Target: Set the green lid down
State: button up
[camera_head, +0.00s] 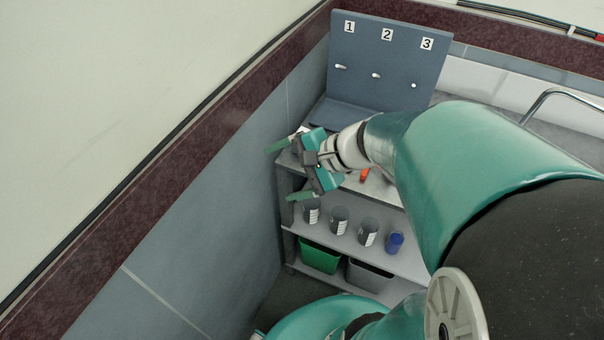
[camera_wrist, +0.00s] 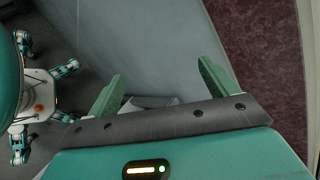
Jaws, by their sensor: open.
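My gripper (camera_head: 278,174) is at the left end of the shelf unit in the head view, its two green fingers spread apart. In the wrist view my gripper (camera_wrist: 160,70) is open, and I see nothing held between the fingers. I cannot make out a green lid in either view. My arm and gripper hide part of the upper shelf, so a lid there could be out of sight.
The shelf unit (camera_head: 408,262) holds several dark cups (camera_head: 339,220) and a blue cup (camera_head: 395,242). A green bin (camera_head: 319,258) and a grey bin (camera_head: 369,275) are below. A numbered board (camera_head: 385,60) stands behind. A blue-grey wall (camera_head: 215,190) is close at left.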

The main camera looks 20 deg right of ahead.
jog(key=s+r+n+h, duration=0.6)
jog(key=s+n+h, duration=0.2)
jog(key=n, duration=0.5)
jog(key=shift+s+r+g, duration=0.2)
jog(key=shift+g, duration=0.1)
